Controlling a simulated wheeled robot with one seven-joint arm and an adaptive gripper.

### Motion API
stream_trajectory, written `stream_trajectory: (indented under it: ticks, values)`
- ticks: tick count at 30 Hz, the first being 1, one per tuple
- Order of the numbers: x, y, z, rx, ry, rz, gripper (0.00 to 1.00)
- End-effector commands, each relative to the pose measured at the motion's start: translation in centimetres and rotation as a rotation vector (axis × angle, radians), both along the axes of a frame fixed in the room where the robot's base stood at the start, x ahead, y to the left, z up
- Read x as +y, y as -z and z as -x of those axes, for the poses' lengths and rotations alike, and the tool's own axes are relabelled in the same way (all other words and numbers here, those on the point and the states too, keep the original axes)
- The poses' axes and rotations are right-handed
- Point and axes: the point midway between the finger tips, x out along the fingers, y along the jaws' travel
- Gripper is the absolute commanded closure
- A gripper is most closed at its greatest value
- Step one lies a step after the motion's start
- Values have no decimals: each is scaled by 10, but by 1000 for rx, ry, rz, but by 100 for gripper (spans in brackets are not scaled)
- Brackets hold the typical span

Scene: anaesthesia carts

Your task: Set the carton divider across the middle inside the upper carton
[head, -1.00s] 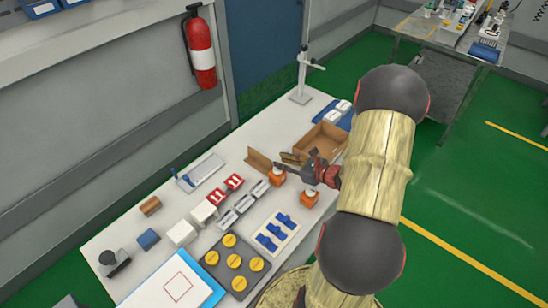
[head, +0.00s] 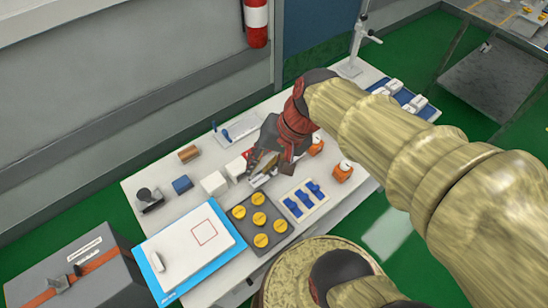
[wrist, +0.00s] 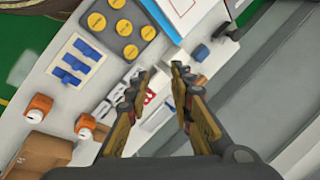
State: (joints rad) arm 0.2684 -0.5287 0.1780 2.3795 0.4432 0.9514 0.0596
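My gripper (head: 262,166) is over the middle of the table in the head view. In the wrist view its two fingers (wrist: 161,75) stand apart with nothing between them. Red-and-white packs and white boxes lie beyond the fingertips. A brown cardboard carton (wrist: 36,154) shows at the lower left of the wrist view, partly cut off by the frame. My arm hides it in the head view. I cannot clearly make out the divider; a brown patch beside my gripper in the head view is too small to tell.
Two orange-based items (head: 342,171) stand near the gripper. A tray of yellow discs (head: 262,219), a holder with blue pieces (head: 303,200) and white boxes (head: 214,183) crowd the table. A blue tray with white items (head: 407,99) is at the far end.

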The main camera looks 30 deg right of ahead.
Motion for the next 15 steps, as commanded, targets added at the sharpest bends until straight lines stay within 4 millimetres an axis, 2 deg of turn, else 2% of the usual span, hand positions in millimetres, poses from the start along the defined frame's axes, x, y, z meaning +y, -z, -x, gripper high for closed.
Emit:
stream_trajectory:
  ticks: [1, 3, 7, 10, 15]
  values:
    - [3, -13, 11, -60, -109, 101, 77]
    - [0, -27, 22, -125, -226, 226, 77]
    - [-7, -48, 35, -221, -373, 395, 77]
    - [-11, -57, 38, -263, -429, 466, 77]
    - [-13, -60, 40, -276, -450, 494, 77]
